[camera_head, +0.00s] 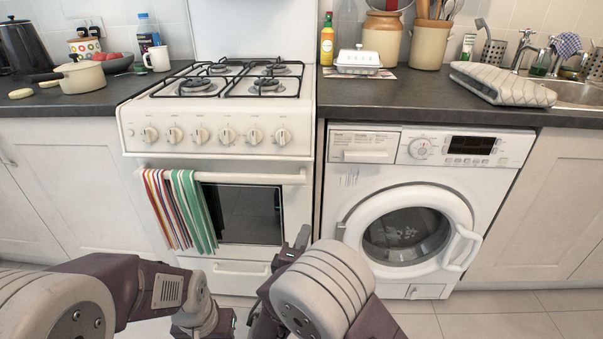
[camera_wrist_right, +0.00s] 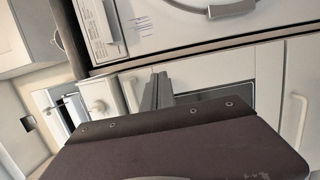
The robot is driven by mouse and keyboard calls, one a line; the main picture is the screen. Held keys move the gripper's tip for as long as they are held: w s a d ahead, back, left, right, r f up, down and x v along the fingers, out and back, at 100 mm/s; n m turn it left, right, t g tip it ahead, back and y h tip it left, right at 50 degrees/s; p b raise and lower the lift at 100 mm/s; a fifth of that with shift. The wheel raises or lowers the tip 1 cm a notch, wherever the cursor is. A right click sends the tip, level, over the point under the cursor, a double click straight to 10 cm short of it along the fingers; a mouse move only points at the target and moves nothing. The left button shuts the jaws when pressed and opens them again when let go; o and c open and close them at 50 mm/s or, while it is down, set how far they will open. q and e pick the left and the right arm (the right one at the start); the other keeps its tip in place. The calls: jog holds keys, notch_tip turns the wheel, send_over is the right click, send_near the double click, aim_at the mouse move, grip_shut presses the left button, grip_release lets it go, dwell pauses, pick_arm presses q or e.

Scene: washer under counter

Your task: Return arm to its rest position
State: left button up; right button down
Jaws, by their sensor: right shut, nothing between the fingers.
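My right arm comes up from the bottom middle of the head view. Its gripper (camera_head: 298,240) is shut and empty, in front of the gap between the cooker and the washer. In the right wrist view the gripper (camera_wrist_right: 157,92) shows as two grey fingers close together, with nothing between them. My left arm reaches in from the lower left and bends down at the bottom edge. I cannot make out its gripper. The white washing machine (camera_head: 345,185) stands under the counter at the right, its round door (camera_head: 405,232) apparently closed. The washer front (camera_wrist_right: 160,30) also shows at the top of the wrist view.
A white gas cooker (camera_head: 225,110) stands left of the washer, with striped towels (camera_head: 180,210) on its oven handle (camera_head: 260,178). The dark counter (camera_head: 420,95) holds jars, an egg box (camera_head: 357,62) and a folded cloth (camera_head: 503,84). The tiled floor (camera_head: 520,305) at lower right is clear.

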jog(key=w+d+r+m+g+h+p, duration=0.1)
jog(key=d+r+m+h, duration=0.2)
jog(key=d, duration=0.4)
jog(key=w+d+r+m+g+h, duration=0.1)
jog(key=d+r+m+g+h, duration=0.15)
jog(key=d, duration=0.45)
jog(key=s+d+m+g+h, duration=0.3)
jog(key=s+d+m+g, duration=0.35)
jog(key=d, duration=0.75)
jog(key=s+d+f+m+g+y+p, duration=0.1)
jog(key=s+f+m+g+y, duration=0.25)
jog(key=s, duration=0.55)
jog(key=s+d+f+m+g+y+p, duration=0.1)
jog(key=s+f+g+y, duration=0.2)
jog(key=s+f+g, duration=0.45)
jog(key=a+f+n+t+y, duration=0.2)
jog(key=a+t+y, duration=0.4)
jog(key=a, duration=0.8)
notch_tip(320, 180, up, 37)
jog(key=g+y+p, duration=0.1)
jog(key=p, duration=3.7)
jog(key=shift+w+d+f, duration=0.15)
